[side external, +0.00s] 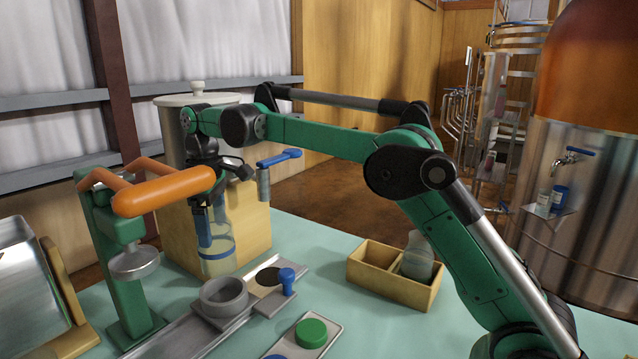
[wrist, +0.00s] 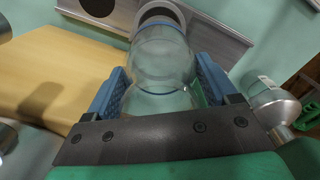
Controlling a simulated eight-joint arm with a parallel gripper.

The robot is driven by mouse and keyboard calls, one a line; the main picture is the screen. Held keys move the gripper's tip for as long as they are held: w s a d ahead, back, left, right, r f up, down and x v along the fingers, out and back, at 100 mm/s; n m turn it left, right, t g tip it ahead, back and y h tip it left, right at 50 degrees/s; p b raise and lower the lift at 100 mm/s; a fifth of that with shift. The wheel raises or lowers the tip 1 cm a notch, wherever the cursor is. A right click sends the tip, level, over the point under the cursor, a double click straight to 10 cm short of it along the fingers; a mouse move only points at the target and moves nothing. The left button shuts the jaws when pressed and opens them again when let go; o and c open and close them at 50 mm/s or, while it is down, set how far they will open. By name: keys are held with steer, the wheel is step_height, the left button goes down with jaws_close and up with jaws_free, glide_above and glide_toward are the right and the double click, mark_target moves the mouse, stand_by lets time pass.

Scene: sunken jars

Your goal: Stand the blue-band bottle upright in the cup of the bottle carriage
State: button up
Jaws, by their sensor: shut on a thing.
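The blue-band bottle (side external: 219,251) is clear, with a thin blue band low on its body. It hangs roughly upright in my gripper (side external: 212,217), whose blue fingers are shut on its sides. In the wrist view the bottle (wrist: 162,68) lies between both fingers of my gripper (wrist: 155,92). The carriage's grey cup (side external: 224,301) stands on the metal rail, below and slightly nearer the side camera than the bottle. In the wrist view the cup (wrist: 160,10) shows past the bottle's far end, partly covered by it. The bottle's base appears above the cup rim, apart from it.
A press with an orange handle (side external: 163,190) stands left of the bottle. A wooden block under a large pot (side external: 172,125) is close behind, with a blue-handled tap (side external: 278,158). A divided wooden box (side external: 402,286) holds another clear bottle (side external: 418,258). A green cap (side external: 311,332) lies in front.

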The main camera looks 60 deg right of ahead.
mark_target(218, 259)
steer(key=shift+f, duration=3.3)
steer(key=shift+f, duration=0.35)
steer(key=o, duration=1.3)
steer(key=shift+c, duration=0.2)
step_height(218, 259, up, 11)
steer(key=shift+w+f, duration=0.1)
steer(key=shift+r, duration=0.4)
steer(key=shift+r, duration=0.1)
